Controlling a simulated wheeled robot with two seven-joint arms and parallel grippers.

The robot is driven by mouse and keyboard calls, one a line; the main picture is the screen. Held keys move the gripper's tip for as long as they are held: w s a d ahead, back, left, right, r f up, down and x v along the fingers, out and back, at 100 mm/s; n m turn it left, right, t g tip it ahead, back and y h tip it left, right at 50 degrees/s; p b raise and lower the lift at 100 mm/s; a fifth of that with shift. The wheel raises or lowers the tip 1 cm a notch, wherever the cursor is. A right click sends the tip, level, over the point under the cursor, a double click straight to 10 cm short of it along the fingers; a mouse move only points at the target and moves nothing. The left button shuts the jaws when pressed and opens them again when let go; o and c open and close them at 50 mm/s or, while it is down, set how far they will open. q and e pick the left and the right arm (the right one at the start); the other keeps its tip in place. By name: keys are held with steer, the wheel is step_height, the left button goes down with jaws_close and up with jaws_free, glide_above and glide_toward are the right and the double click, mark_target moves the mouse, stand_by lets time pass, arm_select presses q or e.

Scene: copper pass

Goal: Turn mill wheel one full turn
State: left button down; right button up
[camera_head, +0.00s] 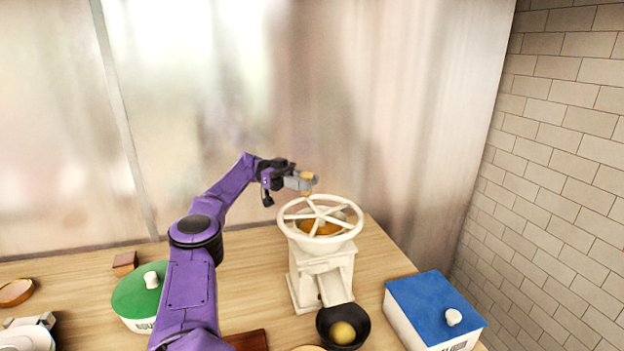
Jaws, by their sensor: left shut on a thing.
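A white mill (306,282) stands on the wooden table, with a spoked white wheel (287,215) lying flat on its top. Something orange-yellow shows below the spokes. A small tan handle (307,191) rises from the far rim of the wheel. My left gripper (306,182) reaches in from the left and is shut on the handle at the wheel's far side. The fingers hide part of the handle. My right gripper is out of view.
A black bowl (324,321) with a yellow ball (342,333) stands at the mill's front. A white box with a blue lid (430,302) is at the right. A green-lidded pot (135,297) stands left of my arm. A brick wall (560,180) bounds the right.

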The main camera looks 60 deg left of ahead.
arm_select(q)
steer(key=shift+s+f, duration=0.1)
steer(key=shift+f, duration=0.2)
steer(key=c, duration=0.9)
jaws_free()
steer(key=shift+d, duration=0.1)
steer(key=shift+c, duration=0.2)
steer(key=shift+d+r, duration=0.25)
steer(key=shift+a+r, duration=0.1)
steer(key=shift+r, duration=0.05)
step_height(320, 180, up, 3)
steer(key=shift+f, duration=0.1)
steer(key=s+d+r+b, duration=0.8)
steer(key=d+r+b, duration=0.1)
steer(key=d+r, duration=0.1)
steer(key=shift+d, duration=0.85)
